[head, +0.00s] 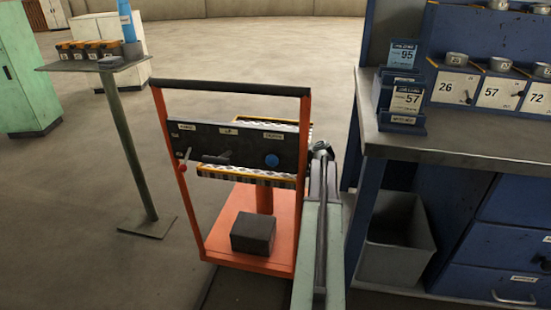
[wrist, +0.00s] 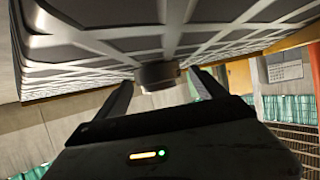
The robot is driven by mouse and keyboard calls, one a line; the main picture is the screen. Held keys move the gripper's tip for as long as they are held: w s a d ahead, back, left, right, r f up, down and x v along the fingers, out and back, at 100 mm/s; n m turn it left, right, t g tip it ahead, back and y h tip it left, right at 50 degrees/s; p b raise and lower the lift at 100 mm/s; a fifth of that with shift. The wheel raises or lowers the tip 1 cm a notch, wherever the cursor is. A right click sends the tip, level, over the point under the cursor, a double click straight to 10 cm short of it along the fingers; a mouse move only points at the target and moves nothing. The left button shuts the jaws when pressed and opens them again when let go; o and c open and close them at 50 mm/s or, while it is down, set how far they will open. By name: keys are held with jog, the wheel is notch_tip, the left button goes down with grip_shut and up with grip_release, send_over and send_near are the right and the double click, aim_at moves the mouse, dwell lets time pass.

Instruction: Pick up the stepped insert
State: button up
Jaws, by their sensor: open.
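A short, dark grey round piece (wrist: 157,75) shows in the wrist view beside the pale-ribbed, dark-panelled surface of a tray-like thing (wrist: 120,42). It may be the stepped insert, but its steps are not clear. My gripper (wrist: 161,82) is open, with one finger to each side of the piece in the picture; the piece appears at or just beyond the fingertips. I cannot tell whether they touch it. In the head view, my arm reaches up to the right side of the orange cart (head: 300,135); the fingers and the piece cannot be made out there.
The cart has a dark panel (head: 235,150) with levers and a blue knob, and a dark block (head: 253,233) on its base. A blue workbench (head: 450,140) with numbered cards and round grey pieces stands close at right. A small stand (head: 120,130) is at left.

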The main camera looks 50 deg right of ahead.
grip_shut()
